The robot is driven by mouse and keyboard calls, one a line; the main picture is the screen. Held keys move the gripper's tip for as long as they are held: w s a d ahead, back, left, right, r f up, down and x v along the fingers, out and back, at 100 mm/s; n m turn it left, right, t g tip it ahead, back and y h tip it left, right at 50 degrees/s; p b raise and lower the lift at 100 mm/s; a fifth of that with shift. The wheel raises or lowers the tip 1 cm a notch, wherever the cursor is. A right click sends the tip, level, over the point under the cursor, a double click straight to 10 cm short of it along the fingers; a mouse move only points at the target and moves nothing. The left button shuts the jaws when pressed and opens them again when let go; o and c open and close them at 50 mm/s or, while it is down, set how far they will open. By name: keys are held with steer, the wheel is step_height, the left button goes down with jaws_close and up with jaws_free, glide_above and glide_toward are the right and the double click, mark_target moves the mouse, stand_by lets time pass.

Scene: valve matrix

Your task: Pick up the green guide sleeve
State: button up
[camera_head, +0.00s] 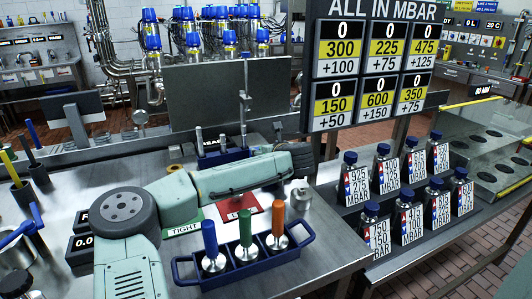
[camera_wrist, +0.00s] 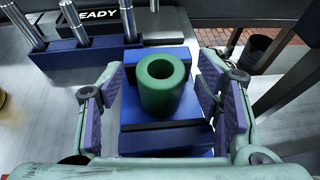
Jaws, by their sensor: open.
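The green guide sleeve (camera_wrist: 161,97) stands upright in the wrist view, a thick ring with a round hole in its top. It sits on a blue holder (camera_wrist: 131,112) with a dark bar across its near side. My gripper (camera_wrist: 161,88) is open, one finger on each side of the sleeve, with gaps visible between the pads and the sleeve. I cannot tell how the fingertips stand in height against it. In the head view my arm crosses the bench, and I cannot make out the sleeve or the gripper's fingers.
A blue rack (camera_wrist: 75,62) with silver rods is at the wrist view's upper left. In the head view, a blue caddy (camera_head: 245,268) holds blue, green and orange-handled tools in front of my arm. Labelled bottles (camera_head: 412,218) stand at right, below a number board (camera_head: 370,65).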

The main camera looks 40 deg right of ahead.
steer(key=shift+w+d+f, duration=0.1)
steer(key=shift+w+f, duration=0.05)
steer(key=shift+c, duration=0.5)
steer(key=c, duration=1.2)
steer(key=shift+c, duration=0.2)
steer(key=shift+r, duration=0.2)
